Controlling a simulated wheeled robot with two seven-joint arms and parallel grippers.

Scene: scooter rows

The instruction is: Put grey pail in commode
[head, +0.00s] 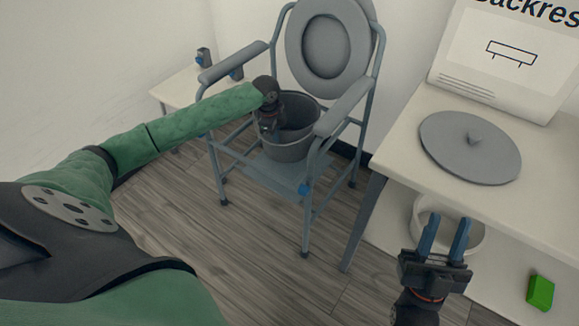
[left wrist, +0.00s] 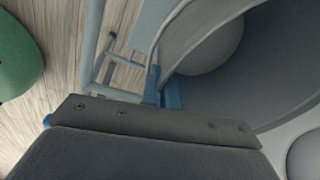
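The grey pail (head: 290,148) is upright inside the frame of the commode (head: 308,222), between its armrests and above a flat grey-blue panel. I cannot tell whether the pail rests on anything. The commode's round lid is raised against the backrest. My left gripper (head: 270,130) is at the pail's near left rim. In the left wrist view, blue fingers (left wrist: 165,90) sit close on either side of the pail's wall, and the pail's inside (left wrist: 265,75) fills the right; the grip is partly hidden. My right gripper (head: 445,237) is open and empty, in front of the side table.
A side table (head: 405,155) at right carries a round grey lid (head: 470,147) and a white sign (head: 505,60). A white bowl (head: 470,236) and a green block (head: 540,292) are on its lower shelf. A small white table (head: 180,88) stands behind left. Wooden floor is clear in front.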

